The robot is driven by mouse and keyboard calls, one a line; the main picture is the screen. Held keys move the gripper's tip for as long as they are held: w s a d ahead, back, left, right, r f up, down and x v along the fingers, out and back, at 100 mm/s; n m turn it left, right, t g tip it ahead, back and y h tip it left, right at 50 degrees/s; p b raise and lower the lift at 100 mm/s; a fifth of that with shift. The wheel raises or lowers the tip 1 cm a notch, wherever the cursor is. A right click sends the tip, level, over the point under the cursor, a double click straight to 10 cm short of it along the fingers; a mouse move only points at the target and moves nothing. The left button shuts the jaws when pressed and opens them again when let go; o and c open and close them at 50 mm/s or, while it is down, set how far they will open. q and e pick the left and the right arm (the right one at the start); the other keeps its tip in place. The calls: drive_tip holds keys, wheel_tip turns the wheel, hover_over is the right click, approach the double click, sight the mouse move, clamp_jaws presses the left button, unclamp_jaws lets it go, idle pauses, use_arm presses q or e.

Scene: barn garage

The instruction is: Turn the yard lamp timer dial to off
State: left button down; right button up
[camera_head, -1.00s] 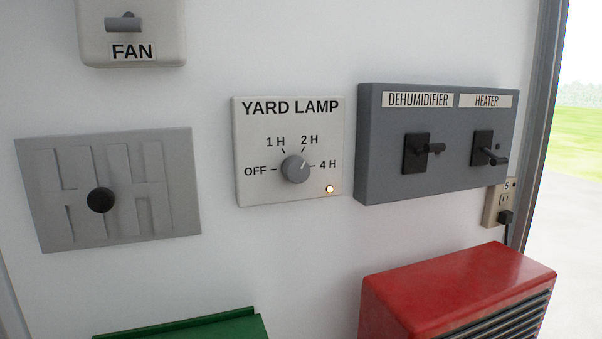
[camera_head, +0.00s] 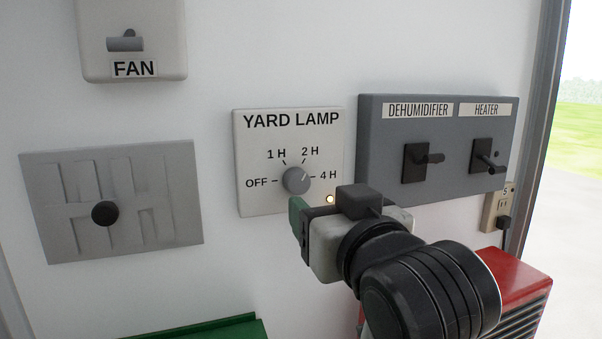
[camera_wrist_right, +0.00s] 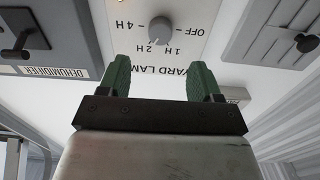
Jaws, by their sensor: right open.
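The yard lamp timer panel (camera_head: 250,202) is a white plate with OFF, 1 H, 2 H and 4 H marks. A small light (camera_head: 330,199) at the panel's lower right glows. My right gripper (camera_head: 298,212) is just below the dial and apart from it. In the right wrist view, its green fingers (camera_wrist_right: 160,80) are open and empty, with the dial (camera_wrist_right: 160,30) beyond them. My left gripper is out of view.
The dehumidifier and heater switch box (camera_head: 385,190) is close on the right. A grey shifter-like plate (camera_head: 60,190) with a black knob is at left, below the fan switch (camera_head: 110,70). A red slatted unit (camera_head: 520,275) and a green object (camera_head: 215,328) are below.

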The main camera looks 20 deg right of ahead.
sight(300, 185)
drive_tip(key=w+p, duration=0.3)
drive_tip(key=w, duration=0.5)
drive_tip(key=shift+a+p, duration=0.15)
drive_tip(key=shift+p, duration=0.25)
drive_tip(key=shift+w, duration=0.6)
drive_tip(key=shift+s, duration=0.1)
drive_tip(key=c, duration=0.9)
